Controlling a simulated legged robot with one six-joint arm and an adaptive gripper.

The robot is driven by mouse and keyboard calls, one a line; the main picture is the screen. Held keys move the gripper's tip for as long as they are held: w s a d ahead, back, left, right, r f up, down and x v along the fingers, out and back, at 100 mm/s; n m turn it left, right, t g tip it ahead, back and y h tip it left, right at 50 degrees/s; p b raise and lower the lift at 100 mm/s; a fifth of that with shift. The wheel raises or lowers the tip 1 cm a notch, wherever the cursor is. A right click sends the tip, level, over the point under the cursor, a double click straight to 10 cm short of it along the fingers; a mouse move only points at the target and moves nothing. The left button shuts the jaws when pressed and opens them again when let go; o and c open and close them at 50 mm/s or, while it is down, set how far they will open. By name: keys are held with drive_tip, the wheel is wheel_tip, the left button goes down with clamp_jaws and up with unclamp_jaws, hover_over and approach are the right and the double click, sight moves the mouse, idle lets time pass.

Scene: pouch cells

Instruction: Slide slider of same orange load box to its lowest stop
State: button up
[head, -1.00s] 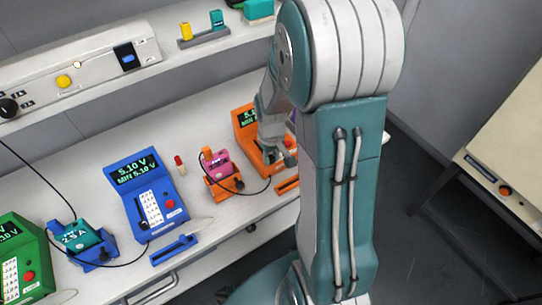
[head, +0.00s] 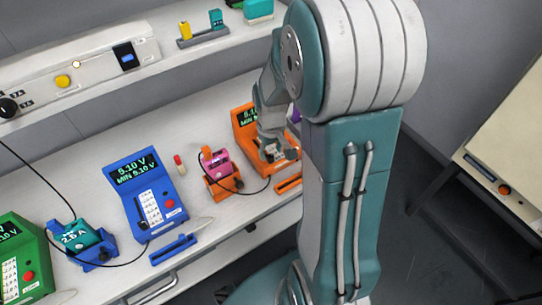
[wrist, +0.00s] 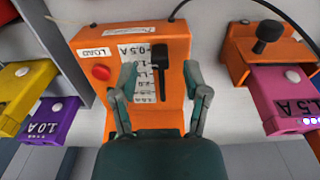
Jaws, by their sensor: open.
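The orange load box (head: 243,117) stands on the bench in the head view, partly hidden by my arm. In the wrist view, the orange load box (wrist: 173,38) shows its LOAD label, a red button and a current scale. Its black slider (wrist: 160,57) has its knob beside the 0.5 A end of the scale. My gripper (wrist: 165,78) is open, with one finger on each side of the slider's slot. I cannot tell whether a finger touches the slider. In the head view my gripper (head: 277,150) is over the box's sloped face.
A pink cell (wrist: 286,95) in an orange holder (wrist: 236,50) is right in the wrist view; yellow (wrist: 22,90) and purple (wrist: 48,122) cells are left. A blue load box (head: 150,195) and a green one (head: 20,260) stand left in the head view. A cable runs behind the box.

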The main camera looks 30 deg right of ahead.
sight(271, 157)
wheel_tip(271, 157, up, 9)
idle(0.7)
